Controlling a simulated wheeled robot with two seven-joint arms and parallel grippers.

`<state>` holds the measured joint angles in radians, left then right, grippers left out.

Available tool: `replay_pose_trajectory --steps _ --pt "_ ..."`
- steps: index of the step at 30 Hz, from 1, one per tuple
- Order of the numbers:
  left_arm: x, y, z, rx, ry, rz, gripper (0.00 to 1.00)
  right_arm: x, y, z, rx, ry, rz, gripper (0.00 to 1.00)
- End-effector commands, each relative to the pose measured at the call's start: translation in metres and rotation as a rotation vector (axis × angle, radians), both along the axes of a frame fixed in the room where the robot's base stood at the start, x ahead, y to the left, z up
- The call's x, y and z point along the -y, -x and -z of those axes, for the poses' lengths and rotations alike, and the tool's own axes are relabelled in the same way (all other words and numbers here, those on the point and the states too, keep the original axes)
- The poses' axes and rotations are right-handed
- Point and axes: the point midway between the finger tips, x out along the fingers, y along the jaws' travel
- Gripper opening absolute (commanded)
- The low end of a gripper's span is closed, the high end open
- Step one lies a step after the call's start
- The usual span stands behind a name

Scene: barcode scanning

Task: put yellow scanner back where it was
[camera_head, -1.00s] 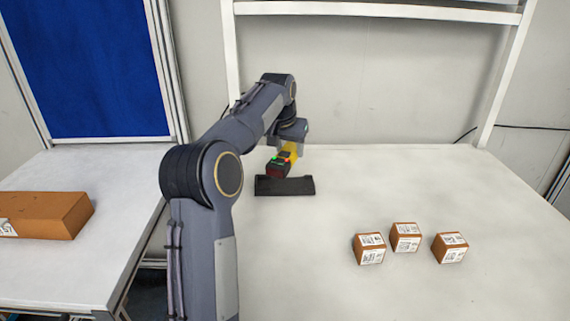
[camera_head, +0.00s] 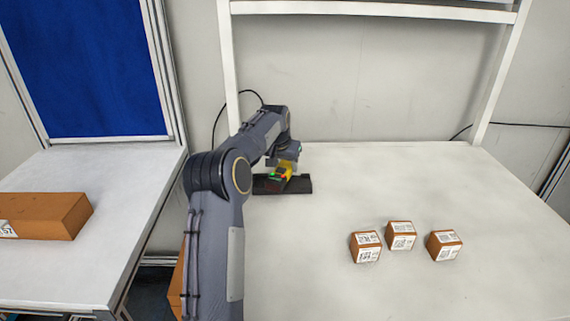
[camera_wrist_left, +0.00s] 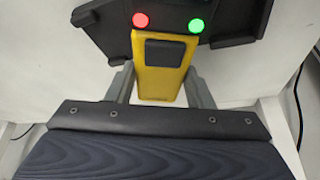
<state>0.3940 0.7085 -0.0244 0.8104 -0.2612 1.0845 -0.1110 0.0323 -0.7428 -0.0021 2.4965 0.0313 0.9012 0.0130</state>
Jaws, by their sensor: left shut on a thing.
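The yellow scanner (camera_head: 285,170) has a black head with a red and a green light. In the head view it is low over the black holder (camera_head: 303,185) on the table. My left gripper (camera_head: 284,160) is shut on it. In the left wrist view the scanner's yellow handle (camera_wrist_left: 160,90) lies between the two grey fingers of the left gripper (camera_wrist_left: 158,88). The black holder (camera_wrist_left: 218,30) shows around the scanner head there. I cannot tell whether the scanner rests fully in the holder. My right gripper is not in view.
Several small brown boxes with labels, such as one box (camera_head: 401,235), stand on the white table (camera_head: 420,180) at the right. A larger brown box (camera_head: 50,215) lies on the left table (camera_head: 60,270). A white frame (camera_head: 380,12) rises behind. The table's middle is clear.

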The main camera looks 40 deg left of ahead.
Motion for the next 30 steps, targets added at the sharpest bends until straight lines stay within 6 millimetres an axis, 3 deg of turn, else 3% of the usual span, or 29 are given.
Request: replay_pose_trajectory --steps 13,14,18,30 --pt "0.000 0.000 0.011 0.002 -0.001 0.000 0.17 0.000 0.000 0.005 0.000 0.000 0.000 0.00" --pt "0.000 0.000 0.012 0.001 -0.001 0.000 0.48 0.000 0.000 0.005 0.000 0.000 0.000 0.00" --pt "0.000 0.000 0.011 0.000 0.000 0.000 0.67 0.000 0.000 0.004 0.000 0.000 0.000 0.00" --pt "0.000 0.000 0.003 0.001 0.000 0.000 0.69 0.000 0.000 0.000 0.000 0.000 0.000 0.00"
